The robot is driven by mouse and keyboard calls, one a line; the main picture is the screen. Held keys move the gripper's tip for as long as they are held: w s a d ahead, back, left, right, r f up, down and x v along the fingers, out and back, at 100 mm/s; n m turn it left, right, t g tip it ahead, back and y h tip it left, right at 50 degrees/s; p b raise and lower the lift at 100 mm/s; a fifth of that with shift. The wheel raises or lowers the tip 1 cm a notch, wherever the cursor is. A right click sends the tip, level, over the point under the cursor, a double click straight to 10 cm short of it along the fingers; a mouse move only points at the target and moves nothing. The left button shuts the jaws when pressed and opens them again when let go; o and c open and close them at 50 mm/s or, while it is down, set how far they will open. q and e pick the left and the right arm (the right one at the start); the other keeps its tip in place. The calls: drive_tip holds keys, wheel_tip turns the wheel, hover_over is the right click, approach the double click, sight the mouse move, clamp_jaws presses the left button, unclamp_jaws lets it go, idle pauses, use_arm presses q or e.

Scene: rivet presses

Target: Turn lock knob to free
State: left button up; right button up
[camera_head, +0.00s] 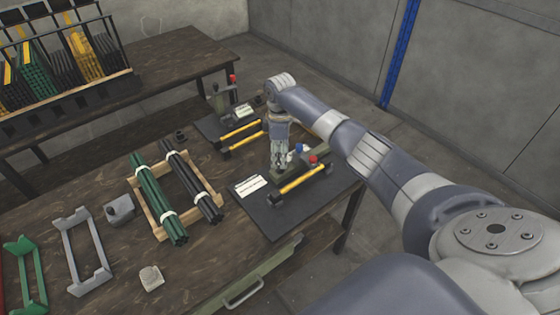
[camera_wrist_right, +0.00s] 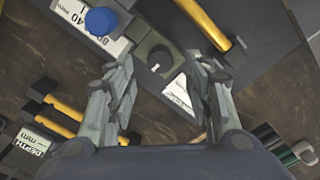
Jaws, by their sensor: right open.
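The near rivet press stands on a dark base plate (camera_head: 280,205) at the table's right end, with a red knob (camera_head: 313,159), a blue knob (camera_head: 299,148) and a yellow bar (camera_head: 305,179). My right gripper (camera_head: 281,163) points down over this press. In the right wrist view its two fingers (camera_wrist_right: 164,68) are apart and empty. A round dark grey knob with a white mark (camera_wrist_right: 159,60) shows between the fingertips; it looks like the lock knob. I cannot tell whether the fingers touch it. The blue knob (camera_wrist_right: 100,20) is to its upper left. My left gripper is not in view.
A second press with yellow bars (camera_head: 240,134) and a red knob (camera_head: 233,78) stands farther back. Green rods (camera_head: 158,198) and black rods (camera_head: 192,181) lie on a wooden rack to the left. Grey (camera_head: 83,251) and green brackets (camera_head: 25,275) stand at front left.

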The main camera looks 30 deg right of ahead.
wheel_tip(320, 180, up, 8)
drive_tip(key=shift+f, duration=0.15)
idle(0.6)
